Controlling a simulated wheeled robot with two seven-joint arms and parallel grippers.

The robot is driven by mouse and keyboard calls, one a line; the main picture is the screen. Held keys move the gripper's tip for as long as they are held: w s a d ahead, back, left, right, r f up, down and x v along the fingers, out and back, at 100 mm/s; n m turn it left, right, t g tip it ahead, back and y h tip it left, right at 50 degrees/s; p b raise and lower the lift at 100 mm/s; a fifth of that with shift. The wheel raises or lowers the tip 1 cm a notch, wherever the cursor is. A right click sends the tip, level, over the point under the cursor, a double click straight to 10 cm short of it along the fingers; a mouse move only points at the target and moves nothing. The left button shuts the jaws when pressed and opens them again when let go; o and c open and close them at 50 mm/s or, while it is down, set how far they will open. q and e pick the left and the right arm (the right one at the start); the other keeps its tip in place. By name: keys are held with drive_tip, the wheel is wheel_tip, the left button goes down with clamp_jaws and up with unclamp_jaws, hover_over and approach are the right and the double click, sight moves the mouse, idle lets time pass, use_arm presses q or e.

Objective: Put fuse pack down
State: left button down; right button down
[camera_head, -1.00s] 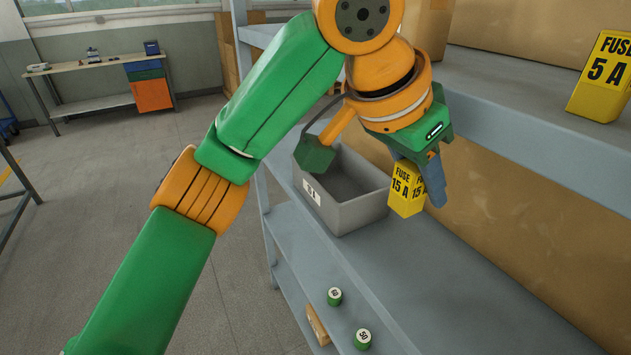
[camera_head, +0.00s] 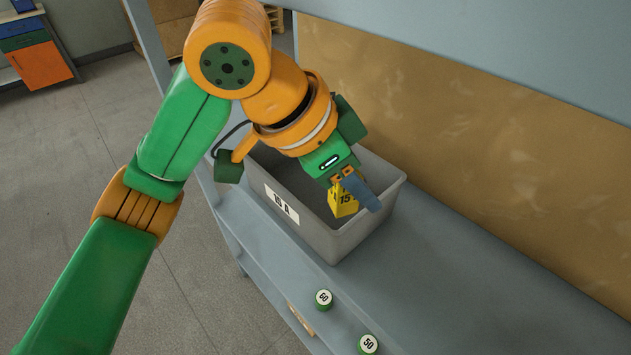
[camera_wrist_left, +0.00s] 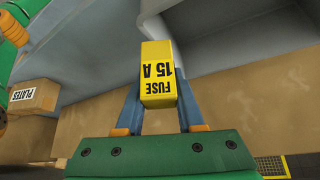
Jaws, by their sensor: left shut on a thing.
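The yellow fuse pack (camera_head: 343,201) is partly hidden behind my gripper in the head view, with "15" showing. In the left wrist view the fuse pack (camera_wrist_left: 158,75) reads "FUSE 15 A" and sits between the two blue fingers. My left gripper (camera_head: 352,190) is shut on it and holds it over the grey bin, pointing down. The grey bin (camera_head: 330,243) stands on the shelf with a white label reading "15 A", part of it covered by my arm. I cannot tell whether the pack touches the bin floor. My right gripper is not in view.
Two green round pieces, marked 60 (camera_head: 323,298) and 50 (camera_head: 368,344), sit at a lower level in front. The grey shelf (camera_head: 450,265) is clear right of the bin. A cardboard-coloured panel (camera_head: 450,130) stands behind. A "PLATES" box (camera_wrist_left: 35,97) shows in the wrist view.

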use_arm(q)
drive_tip(key=w+a+f+p, duration=0.1)
drive_tip(key=w+f, duration=0.2)
drive_tip(key=w+a+f+p, duration=0.1)
drive_tip(key=w+f, duration=0.1)
drive_tip(key=w, duration=0.2)
drive_tip(key=w+a+f+p, duration=0.1)
drive_tip(key=w+f+p, duration=0.1)
drive_tip(key=w+f, duration=0.1)
drive_tip(key=shift+w+a+f, duration=0.2)
drive_tip(key=shift+w+f, duration=0.1)
drive_tip(key=shift+w, duration=0.4)
drive_tip(key=f+p, duration=0.1)
drive_tip(key=f, duration=0.1)
drive_tip(key=shift+w+a+f+p, duration=0.1)
drive_tip(key=shift+w+f+p, duration=0.1)
drive_tip(key=shift+f+p, duration=0.2)
drive_tip(key=shift+f, duration=0.35)
drive_tip(key=shift+f, duration=0.15)
drive_tip(key=c, duration=0.5)
unclamp_jaws()
